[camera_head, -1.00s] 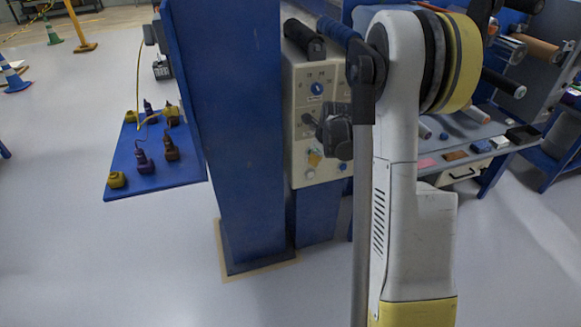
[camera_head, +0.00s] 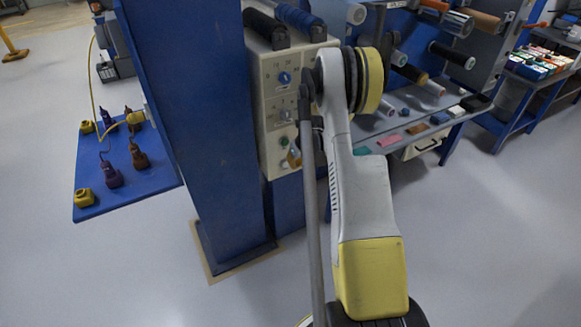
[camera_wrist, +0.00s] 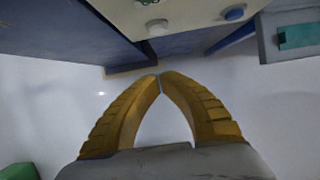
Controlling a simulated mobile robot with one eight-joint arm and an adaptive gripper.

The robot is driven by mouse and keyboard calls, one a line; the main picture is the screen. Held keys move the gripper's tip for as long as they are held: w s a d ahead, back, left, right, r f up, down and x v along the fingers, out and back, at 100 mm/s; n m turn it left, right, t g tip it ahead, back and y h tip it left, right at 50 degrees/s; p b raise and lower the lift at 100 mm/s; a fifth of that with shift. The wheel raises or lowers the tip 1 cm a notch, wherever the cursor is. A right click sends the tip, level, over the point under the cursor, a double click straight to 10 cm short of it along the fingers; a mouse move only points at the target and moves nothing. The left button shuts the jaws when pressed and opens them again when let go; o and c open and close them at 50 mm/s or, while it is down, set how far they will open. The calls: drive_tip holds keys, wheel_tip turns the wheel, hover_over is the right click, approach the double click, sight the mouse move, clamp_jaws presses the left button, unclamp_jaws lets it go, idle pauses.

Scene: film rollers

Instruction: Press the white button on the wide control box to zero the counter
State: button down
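The cream control box (camera_head: 262,95) is mounted beside the blue column in the head view, with dials and small buttons on its face. Its lower edge (camera_wrist: 195,17) shows at the top of the wrist view. A round white button (camera_wrist: 157,27) sticks out near that edge, with a blue button (camera_wrist: 235,13) to its right. My gripper (camera_wrist: 160,76) has two yellow fingers whose tips meet, with nothing between them. The tips appear just below the white button in the picture; I see no contact. In the head view my arm covers part of the box and I cannot make out the gripper clearly.
The blue column (camera_head: 200,120) stands left of the box. A grey bench (camera_head: 385,122) with rollers and small blocks is at right. The floor in front is open.

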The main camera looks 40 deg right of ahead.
sight(285, 164)
drive_tip(key=w+d+f+b, duration=0.1)
drive_tip(key=w+f+b, duration=0.4)
drive_tip(key=w+f, duration=0.2)
drive_tip(key=shift+w+d+f, duration=0.2)
drive_tip(key=shift+d+f, duration=0.15)
drive_tip(key=shift+f, duration=0.5)
